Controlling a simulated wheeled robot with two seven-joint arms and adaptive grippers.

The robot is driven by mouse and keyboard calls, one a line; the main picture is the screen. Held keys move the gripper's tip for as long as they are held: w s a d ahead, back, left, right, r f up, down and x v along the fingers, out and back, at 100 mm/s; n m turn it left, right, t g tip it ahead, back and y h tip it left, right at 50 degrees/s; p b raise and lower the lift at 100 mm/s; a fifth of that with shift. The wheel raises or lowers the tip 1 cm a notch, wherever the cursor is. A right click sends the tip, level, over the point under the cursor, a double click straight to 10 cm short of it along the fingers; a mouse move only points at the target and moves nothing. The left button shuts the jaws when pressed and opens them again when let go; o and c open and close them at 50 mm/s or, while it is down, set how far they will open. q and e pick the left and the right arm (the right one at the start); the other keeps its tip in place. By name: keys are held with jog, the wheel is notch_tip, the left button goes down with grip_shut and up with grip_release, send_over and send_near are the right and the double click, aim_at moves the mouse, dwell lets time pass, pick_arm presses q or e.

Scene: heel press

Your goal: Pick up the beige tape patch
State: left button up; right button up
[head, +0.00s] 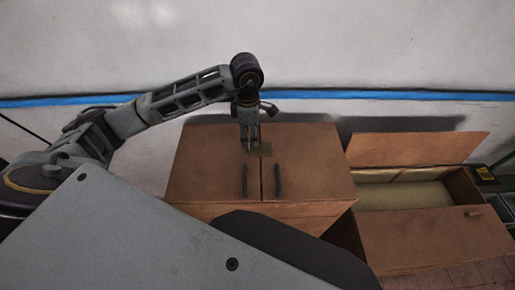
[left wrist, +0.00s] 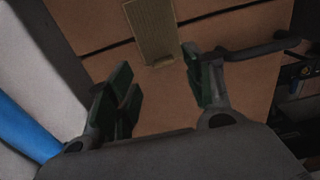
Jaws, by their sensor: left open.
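The beige tape patch (left wrist: 152,28) is a flat, ribbed strip on the brown cabinet in the left wrist view. In the head view the patch (head: 262,149) lies across the seam between the two cabinet doors, partly hidden by my gripper. My left gripper (head: 249,145) is over the patch in the head view. In the left wrist view its fingers (left wrist: 165,88) are spread apart, with nothing between them. The near end of the patch is just beyond the fingertips. I cannot tell whether a finger touches it. My right gripper is not in view.
The brown cabinet (head: 210,168) has two dark handles, the left one (head: 245,181) and the right one (head: 278,181), near the seam. A brown open box (head: 420,235) with a raised lid (head: 415,148) stands to the right. A wall with a blue stripe (head: 380,95) runs behind.

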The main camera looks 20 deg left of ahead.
aim_at(250, 149)
pick_arm(q)
jog(key=shift+s+f+p, duration=0.15)
jog(key=shift+f+p, duration=0.15)
jog(key=shift+f, duration=0.45)
jog(key=shift+s+f+p, duration=0.15)
jog(key=shift+f+p, duration=0.1)
jog(key=shift+f, duration=1.6)
jog(key=c, duration=0.8)
